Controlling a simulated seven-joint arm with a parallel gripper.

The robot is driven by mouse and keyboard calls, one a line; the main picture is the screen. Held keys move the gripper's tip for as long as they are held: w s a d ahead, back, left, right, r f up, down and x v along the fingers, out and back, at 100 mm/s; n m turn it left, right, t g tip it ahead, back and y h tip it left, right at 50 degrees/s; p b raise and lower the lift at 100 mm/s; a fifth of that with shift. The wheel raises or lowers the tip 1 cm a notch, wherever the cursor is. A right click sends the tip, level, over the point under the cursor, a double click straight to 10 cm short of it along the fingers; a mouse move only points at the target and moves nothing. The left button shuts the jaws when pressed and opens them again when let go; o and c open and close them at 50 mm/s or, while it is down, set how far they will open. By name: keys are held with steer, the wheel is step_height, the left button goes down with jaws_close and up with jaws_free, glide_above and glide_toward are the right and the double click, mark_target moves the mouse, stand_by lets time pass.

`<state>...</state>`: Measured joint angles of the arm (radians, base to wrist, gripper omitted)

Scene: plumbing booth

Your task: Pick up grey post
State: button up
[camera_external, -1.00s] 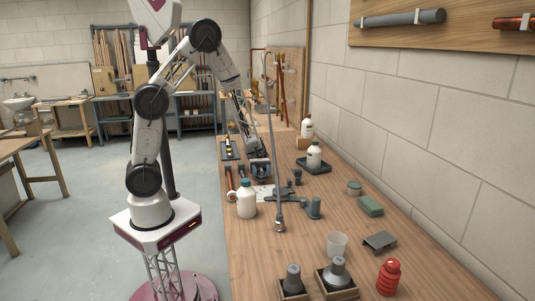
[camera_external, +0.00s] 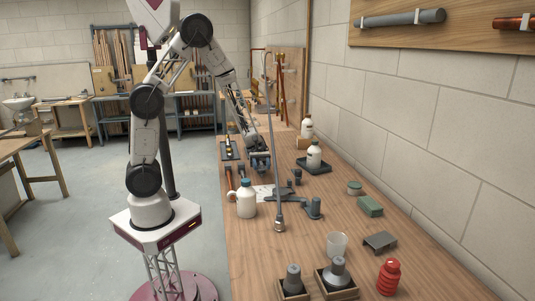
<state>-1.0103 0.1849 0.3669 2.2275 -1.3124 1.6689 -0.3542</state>
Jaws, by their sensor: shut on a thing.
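My gripper (camera_external: 260,163) is over the far part of the workbench, pointing down, and small in the view. It is shut on a small blue-grey thing at its fingers, which I take to be the grey post; its shape is mostly hidden by the fingers. It seems held a little above the bench top, though the gap is hard to see.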

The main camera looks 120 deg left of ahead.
steer(key=shift+a+r, duration=0.1)
steer(key=shift+r, duration=3.45)
